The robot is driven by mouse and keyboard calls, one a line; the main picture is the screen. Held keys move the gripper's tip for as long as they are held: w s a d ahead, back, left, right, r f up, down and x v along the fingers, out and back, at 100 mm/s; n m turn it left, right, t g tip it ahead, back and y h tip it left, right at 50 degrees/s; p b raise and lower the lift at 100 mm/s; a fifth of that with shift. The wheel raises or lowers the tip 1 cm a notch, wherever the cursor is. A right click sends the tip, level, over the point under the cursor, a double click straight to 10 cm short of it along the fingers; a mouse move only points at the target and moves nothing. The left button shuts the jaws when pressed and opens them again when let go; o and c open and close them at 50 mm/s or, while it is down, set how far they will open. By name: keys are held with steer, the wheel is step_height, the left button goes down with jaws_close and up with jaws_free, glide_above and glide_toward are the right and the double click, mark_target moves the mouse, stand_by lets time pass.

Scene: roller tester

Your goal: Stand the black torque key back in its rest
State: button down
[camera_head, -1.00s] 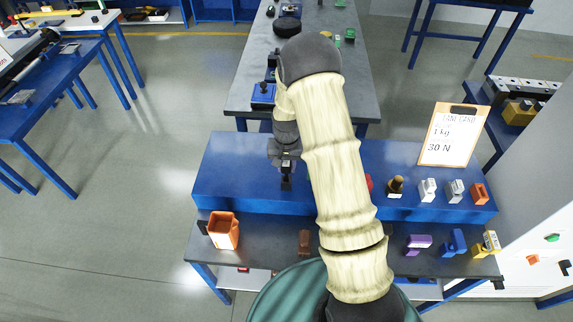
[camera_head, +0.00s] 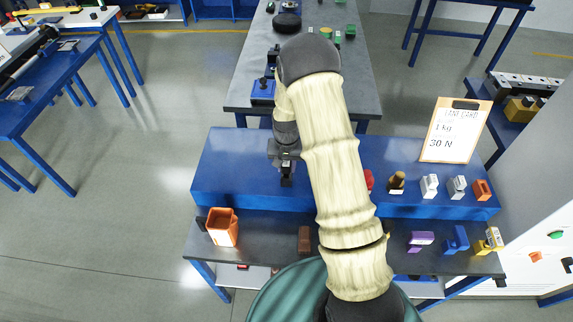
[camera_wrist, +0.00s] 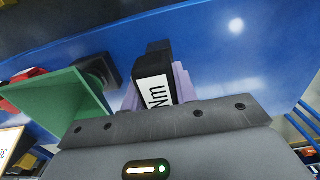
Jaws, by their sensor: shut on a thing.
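The black torque key (camera_wrist: 153,62) is in my gripper, with its white label marked "Nm" facing the wrist camera. In the head view my gripper (camera_head: 286,166) points down over the left part of the blue raised shelf (camera_head: 238,170). The key's dark end (camera_head: 287,181) shows just below the jaws. Whether it touches the shelf I cannot tell. Pale purple pieces (camera_wrist: 183,83) flank the key in the wrist view. I cannot make out the rest for certain.
A green plate (camera_wrist: 62,108) and a black block (camera_wrist: 97,72) lie left of the key in the wrist view. An orange bin (camera_head: 223,228) stands front left. Several small parts and a card (camera_head: 455,130) are at the right. My arm hides the shelf's middle.

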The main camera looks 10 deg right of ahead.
steer(key=shift+f+b, duration=0.35)
steer(key=shift+f, duration=0.2)
steer(key=shift+w+f, duration=0.1)
steer(key=shift+f, duration=0.2)
steer(key=shift+s+f+b, duration=0.1)
steer(key=shift+s+b, duration=0.1)
steer(key=shift+b, duration=0.1)
steer(key=c, duration=1)
jaws_free()
steer(key=shift+w, duration=0.1)
step_height(320, 180, up, 18)
steer(key=b, duration=0.4)
steer(key=shift+f, duration=0.25)
